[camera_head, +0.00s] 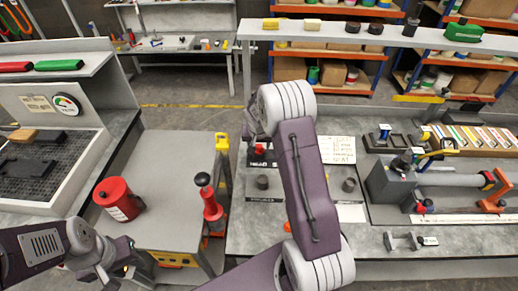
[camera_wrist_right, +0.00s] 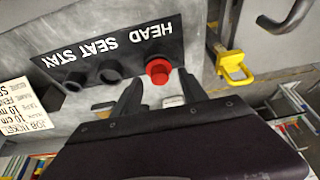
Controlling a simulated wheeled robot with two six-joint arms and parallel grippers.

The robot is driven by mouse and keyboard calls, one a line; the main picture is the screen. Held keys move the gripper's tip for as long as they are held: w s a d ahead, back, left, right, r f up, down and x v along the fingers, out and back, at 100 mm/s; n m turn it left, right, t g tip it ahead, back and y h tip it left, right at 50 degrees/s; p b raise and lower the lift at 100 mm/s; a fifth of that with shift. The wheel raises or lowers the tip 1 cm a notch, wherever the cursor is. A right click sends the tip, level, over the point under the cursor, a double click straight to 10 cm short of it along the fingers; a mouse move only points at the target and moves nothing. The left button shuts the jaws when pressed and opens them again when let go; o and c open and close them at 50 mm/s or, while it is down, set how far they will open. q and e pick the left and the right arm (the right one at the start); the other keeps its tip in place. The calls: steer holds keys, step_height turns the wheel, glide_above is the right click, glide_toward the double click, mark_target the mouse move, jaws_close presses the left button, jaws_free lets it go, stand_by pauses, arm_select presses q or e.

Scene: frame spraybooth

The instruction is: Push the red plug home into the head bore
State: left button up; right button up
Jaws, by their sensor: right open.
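The red plug (camera_wrist_right: 158,70) stands at the position marked HEAD on a black labelled strip (camera_wrist_right: 80,62) in the right wrist view. Its red body shows above the strip; how deep it sits in the bore is hidden. It also shows in the head view as a small red piece (camera_head: 259,149) left of my right arm. My right gripper (camera_wrist_right: 160,92) is open, its two dark fingers apart just short of the plug, with nothing between them. In the head view my right arm hides it. My left gripper (camera_head: 122,266) is low at the left, away from the plug; its jaws are unclear.
Dark round fittings at SEAT (camera_wrist_right: 110,72) and STAY (camera_wrist_right: 75,80) stand beside the plug. A yellow bracket (camera_wrist_right: 232,65) is to its right. A red can (camera_head: 119,199) and a red-and-black tool (camera_head: 210,203) stand on the grey cart (camera_head: 170,165). A grey vise-like fixture (camera_head: 392,183) is at right.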

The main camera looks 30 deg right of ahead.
steer(key=shift+w+d+f, duration=0.2)
steer(key=shift+w+f, duration=0.1)
steer(key=shift+f, duration=0.3)
steer(key=shift+r, duration=0.1)
jaws_close()
